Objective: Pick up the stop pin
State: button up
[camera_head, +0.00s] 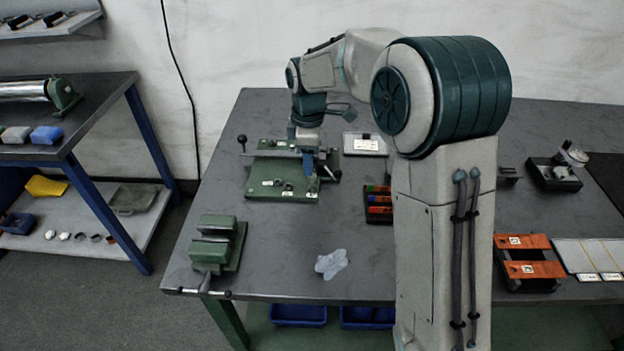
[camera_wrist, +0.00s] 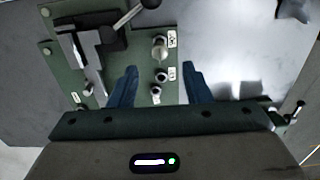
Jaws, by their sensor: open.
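A green fixture plate (camera_head: 262,168) lies on the table and also shows in the wrist view (camera_wrist: 52,60). Several short metal pins stand on it in a row. The largest pin (camera_wrist: 160,47) is beyond my fingertips, and a smaller pin (camera_wrist: 160,76) sits between my fingers in the picture. Another small one (camera_wrist: 155,93) is nearer my palm. I cannot tell which is the stop pin. My gripper (camera_wrist: 158,72) is open and empty, fingers on either side of the row. It also shows above the plate in the head view (camera_head: 309,172); its height is unclear.
A clamp with a black-knobbed lever (camera_wrist: 85,45) stands left of the pins. A green vise (camera_head: 215,243) and a crumpled cloth (camera_head: 331,263) are nearer on the table (camera_head: 285,265). A bin with colored items (camera_head: 379,204) is right of the plate.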

aim_at(312, 181)
jog(key=f, duration=0.5)
jog(key=shift+d+f, duration=0.15)
jog(key=shift+d, duration=0.2)
grip_shut()
